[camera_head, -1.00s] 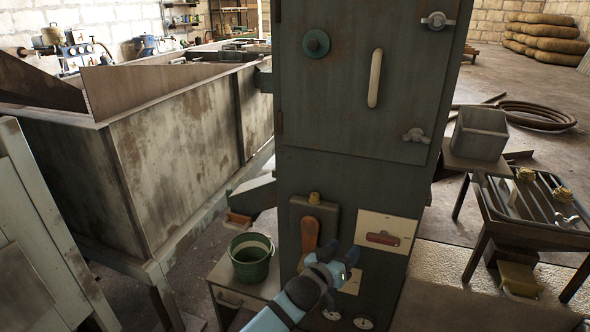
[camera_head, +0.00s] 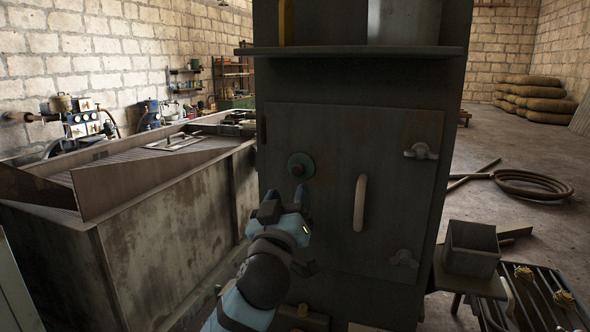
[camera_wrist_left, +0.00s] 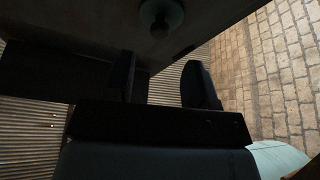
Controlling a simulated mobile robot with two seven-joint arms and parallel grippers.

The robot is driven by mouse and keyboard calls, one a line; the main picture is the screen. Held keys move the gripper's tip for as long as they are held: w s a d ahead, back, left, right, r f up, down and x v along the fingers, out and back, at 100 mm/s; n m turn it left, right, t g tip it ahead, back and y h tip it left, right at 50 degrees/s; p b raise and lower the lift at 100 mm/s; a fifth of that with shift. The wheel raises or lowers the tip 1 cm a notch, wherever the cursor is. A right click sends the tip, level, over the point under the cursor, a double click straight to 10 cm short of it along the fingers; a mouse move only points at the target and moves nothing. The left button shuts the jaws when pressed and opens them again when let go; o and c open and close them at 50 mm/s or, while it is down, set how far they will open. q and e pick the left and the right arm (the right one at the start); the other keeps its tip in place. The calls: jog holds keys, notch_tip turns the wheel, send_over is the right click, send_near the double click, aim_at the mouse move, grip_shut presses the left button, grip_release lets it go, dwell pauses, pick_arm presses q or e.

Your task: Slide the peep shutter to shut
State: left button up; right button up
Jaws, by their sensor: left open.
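My left gripper (camera_head: 286,200) is just below the shutter in the head view. In the left wrist view its two fingers (camera_wrist_left: 164,78) stand apart with nothing between them, and the disc lies beyond them. I see no contact. My right gripper is not in view.
The door carries a pale upright handle (camera_head: 360,203) and wing latches (camera_head: 421,151) on its right side. A shelf (camera_head: 355,51) juts out above the door. A large worn tank (camera_head: 165,215) stands to the left. A grey box (camera_head: 471,249) sits at the lower right.

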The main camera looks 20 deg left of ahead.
aim_at(296, 172)
pick_arm(q)
jog(key=p+x, duration=0.1)
jog(key=x, duration=0.5)
jog(key=shift+w+r, duration=0.1)
jog(key=shift+w, duration=0.25)
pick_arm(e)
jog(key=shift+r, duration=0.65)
pick_arm(q)
grip_shut()
notch_tip(296, 172, down, 7)
jog(key=b, duration=0.6)
jog(key=shift+r, duration=0.2)
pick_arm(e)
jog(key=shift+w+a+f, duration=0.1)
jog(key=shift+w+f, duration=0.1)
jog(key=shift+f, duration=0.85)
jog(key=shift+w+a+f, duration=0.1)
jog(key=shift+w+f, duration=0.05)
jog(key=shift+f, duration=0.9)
